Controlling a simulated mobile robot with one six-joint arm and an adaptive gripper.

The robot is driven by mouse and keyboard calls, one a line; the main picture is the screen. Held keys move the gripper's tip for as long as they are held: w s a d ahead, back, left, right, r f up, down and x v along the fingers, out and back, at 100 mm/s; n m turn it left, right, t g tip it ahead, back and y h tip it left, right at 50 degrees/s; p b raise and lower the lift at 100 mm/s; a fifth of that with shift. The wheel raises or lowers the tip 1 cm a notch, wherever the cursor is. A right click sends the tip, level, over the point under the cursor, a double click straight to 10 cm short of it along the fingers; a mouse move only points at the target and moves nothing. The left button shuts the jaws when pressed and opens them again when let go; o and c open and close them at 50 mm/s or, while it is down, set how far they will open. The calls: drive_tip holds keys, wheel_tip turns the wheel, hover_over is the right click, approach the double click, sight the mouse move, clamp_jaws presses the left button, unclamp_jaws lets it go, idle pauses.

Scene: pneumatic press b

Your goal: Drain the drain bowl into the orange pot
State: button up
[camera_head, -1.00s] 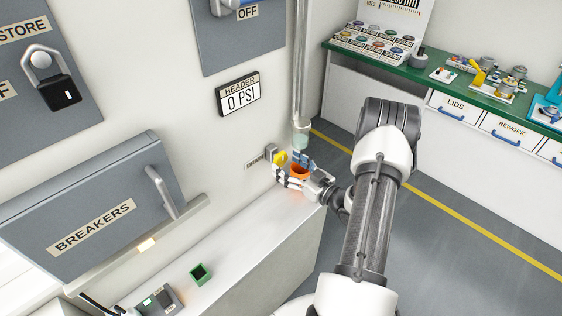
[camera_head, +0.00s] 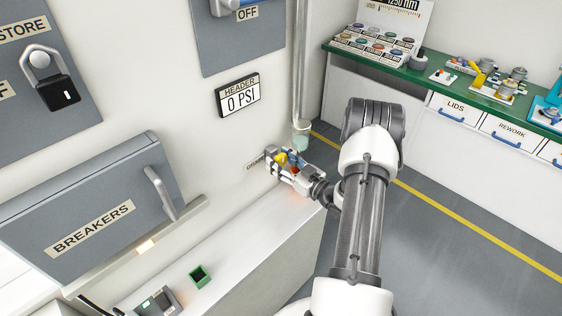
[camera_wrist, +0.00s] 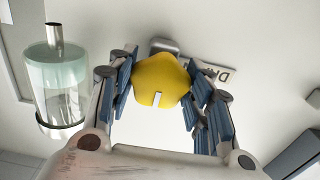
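The drain bowl (camera_head: 301,138) is a clear cup with pale green liquid, under a vertical pipe; it also shows at the left in the wrist view (camera_wrist: 58,88). A yellow knob (camera_wrist: 160,80) is on the wall by the DRAIN label, and shows small in the head view (camera_head: 282,158). My gripper (camera_head: 280,160) is at the knob, with its fingers (camera_wrist: 161,82) on both sides of it. Whether they press on it I cannot tell. The orange pot (camera_head: 295,169) is mostly hidden behind my gripper; only a bit of orange shows.
A pale bench (camera_head: 245,240) runs below the wall, with a small green box (camera_head: 200,275) on it. The gauge display (camera_head: 238,96) reads 0 PSI. The breakers box (camera_head: 100,210) stands out from the wall at left. A green-topped counter (camera_head: 440,78) is at right.

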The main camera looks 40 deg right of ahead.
drive_tip(key=c, duration=0.5)
drive_tip(key=shift+o, duration=0.2)
drive_tip(key=shift+f+n+b, duration=0.15)
drive_tip(key=shift+n+b, duration=0.45)
drive_tip(key=shift+b, duration=0.2)
drive_tip(key=shift+n+b, duration=0.6)
drive_tip(key=shift+n, duration=0.1)
drive_tip(key=o, duration=1.1)
drive_tip(key=s, duration=0.8)
drive_tip(key=s+d, duration=0.1)
drive_tip(key=s, duration=0.3)
